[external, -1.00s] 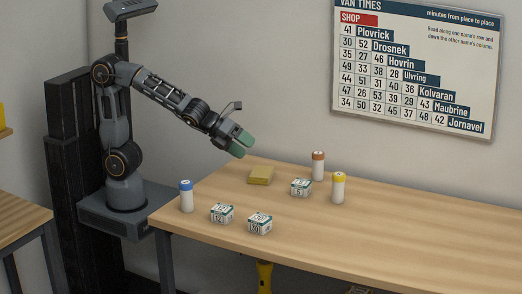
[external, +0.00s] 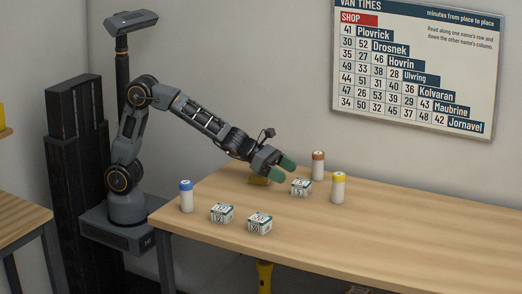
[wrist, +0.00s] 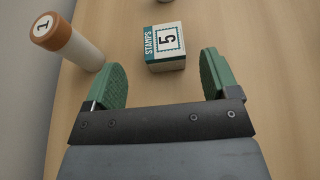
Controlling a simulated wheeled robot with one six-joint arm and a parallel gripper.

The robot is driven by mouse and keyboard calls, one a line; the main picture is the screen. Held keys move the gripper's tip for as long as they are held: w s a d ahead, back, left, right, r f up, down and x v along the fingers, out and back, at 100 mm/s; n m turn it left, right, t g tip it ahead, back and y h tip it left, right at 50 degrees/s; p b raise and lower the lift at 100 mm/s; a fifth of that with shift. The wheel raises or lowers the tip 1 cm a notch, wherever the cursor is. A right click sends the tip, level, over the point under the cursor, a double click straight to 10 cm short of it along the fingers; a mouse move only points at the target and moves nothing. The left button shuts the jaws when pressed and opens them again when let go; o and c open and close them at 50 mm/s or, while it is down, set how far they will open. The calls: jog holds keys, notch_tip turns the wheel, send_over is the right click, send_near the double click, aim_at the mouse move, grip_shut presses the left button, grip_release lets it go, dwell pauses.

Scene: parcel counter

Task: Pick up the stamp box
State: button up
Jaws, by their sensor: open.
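Three white and green stamp boxes stand on the wooden counter (external: 380,235). One stamp box (external: 301,188) is near the middle, by the brown-capped tube; the other two, a left box (external: 221,213) and a right box (external: 260,223), sit closer to the front edge. My gripper (external: 284,170) is open and empty, just behind and left of the middle box. In the wrist view that box (wrist: 166,48), marked "STAMPS" and "5", lies ahead of the gap between my green fingertips (wrist: 163,68). Neither finger appears to touch it.
A brown-capped white tube (external: 318,167) stands close to the middle box; it shows left of my left finger in the wrist view (wrist: 78,45). The counter's right side is clear.

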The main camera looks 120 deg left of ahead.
aim_at(299, 179)
jog(key=shift+d+x, duration=0.1)
jog(key=shift+x, duration=1.4)
jog(key=shift+d+x, duration=0.15)
jog(key=shift+x, duration=1.4)
jog(key=shift+s+f, duration=0.1)
jog(key=c, duration=1)
